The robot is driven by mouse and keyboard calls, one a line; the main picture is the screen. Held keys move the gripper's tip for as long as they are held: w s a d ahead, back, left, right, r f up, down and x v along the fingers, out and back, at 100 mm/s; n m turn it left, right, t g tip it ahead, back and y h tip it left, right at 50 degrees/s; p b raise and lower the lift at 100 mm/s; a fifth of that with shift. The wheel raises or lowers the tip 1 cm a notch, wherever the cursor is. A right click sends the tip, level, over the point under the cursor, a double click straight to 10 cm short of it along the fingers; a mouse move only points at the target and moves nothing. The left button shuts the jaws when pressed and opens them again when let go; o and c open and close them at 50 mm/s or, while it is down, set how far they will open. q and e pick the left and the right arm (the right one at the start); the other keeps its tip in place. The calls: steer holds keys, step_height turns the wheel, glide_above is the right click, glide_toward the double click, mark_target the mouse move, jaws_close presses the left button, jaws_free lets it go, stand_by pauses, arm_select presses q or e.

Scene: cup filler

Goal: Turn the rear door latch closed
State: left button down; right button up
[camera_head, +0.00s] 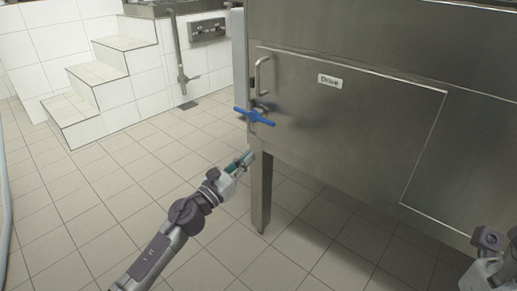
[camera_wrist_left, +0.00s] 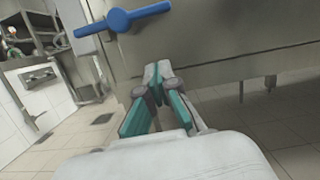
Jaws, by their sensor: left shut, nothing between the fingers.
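The rear door latch is a blue bar handle (camera_head: 254,116) on the left edge of the steel machine, lying across with a slight tilt. It also shows at the top of the left wrist view (camera_wrist_left: 120,19). A door panel (camera_head: 360,130) labelled "Drive" has a curved metal pull (camera_head: 262,75) above the latch. My left gripper (camera_head: 248,155) is shut and empty, below the blue handle and apart from it. Its fingers also show in the left wrist view (camera_wrist_left: 158,68). My right arm shows at the lower right edge, but its fingertips are not in view.
A machine leg (camera_head: 261,195) stands just right of my left gripper. White tiled steps (camera_head: 98,85) and a wall control box (camera_head: 207,30) are at the back left. The tiled floor (camera_head: 120,185) left of the machine is clear.

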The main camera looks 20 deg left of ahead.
arm_select(q)
steer(key=v, duration=0.3)
steer(key=shift+s+a+f, duration=0.1)
steer(key=shift+s+a, duration=0.05)
steer(key=shift+s, duration=0.2)
